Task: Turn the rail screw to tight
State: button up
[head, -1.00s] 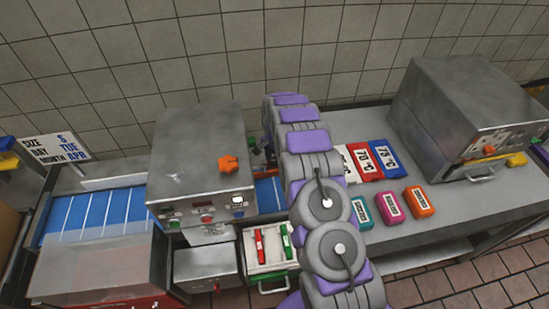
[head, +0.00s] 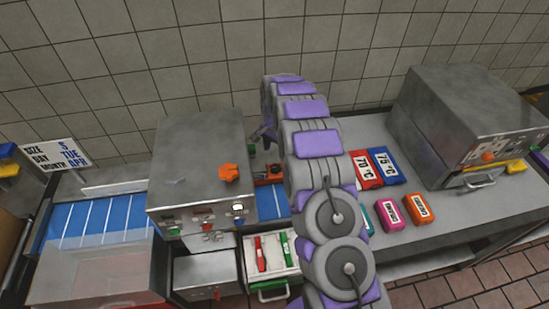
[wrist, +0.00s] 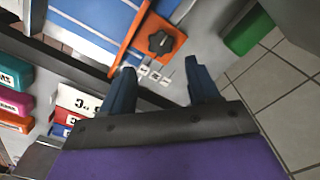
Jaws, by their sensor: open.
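The rail screw appears to be the black lobed knob (wrist: 160,42) on an orange plate (wrist: 172,50), beside the blue striped belt in the wrist view. My gripper (wrist: 162,82) is open and empty, its two dark blue fingers apart. The knob lies ahead of the fingertips and between their lines, not touched. In the head view the orange plate (head: 272,170) is next to the belt (head: 272,203), left of my arm. My gripper is mostly hidden there behind my arm.
A steel machine (head: 200,150) with an orange knob (head: 228,173) on top stands left of the plate. A green block (wrist: 248,32) is right of it in the wrist view. Temperature cards (head: 385,165) and coloured blocks (head: 390,212) lie on the counter to the right.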

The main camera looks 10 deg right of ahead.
notch_tip(320, 180, up, 7)
dwell(0.3)
jog(key=shift+r, duration=0.15)
dwell(0.3)
jog(key=s+r+n+b, duration=0.15)
jog(key=s+r, duration=0.25)
jog(key=s, duration=0.4)
jog(key=s+r+n+g, duration=0.1)
jog(key=s+r+n, duration=0.1)
jog(key=s+r, duration=0.35)
jog(key=s+r+n+b, duration=0.1)
jog(key=s+r+n, duration=0.15)
jog(key=s, duration=0.65)
jog(key=s+d+f+n+b, duration=0.1)
jog(key=s+f+n+b, duration=0.1)
jog(key=s, duration=2.6)
jog(key=shift+s+n+g+b, duration=0.2)
jog(key=shift+n+g+b, duration=0.2)
jog(key=shift+n+b, duration=0.15)
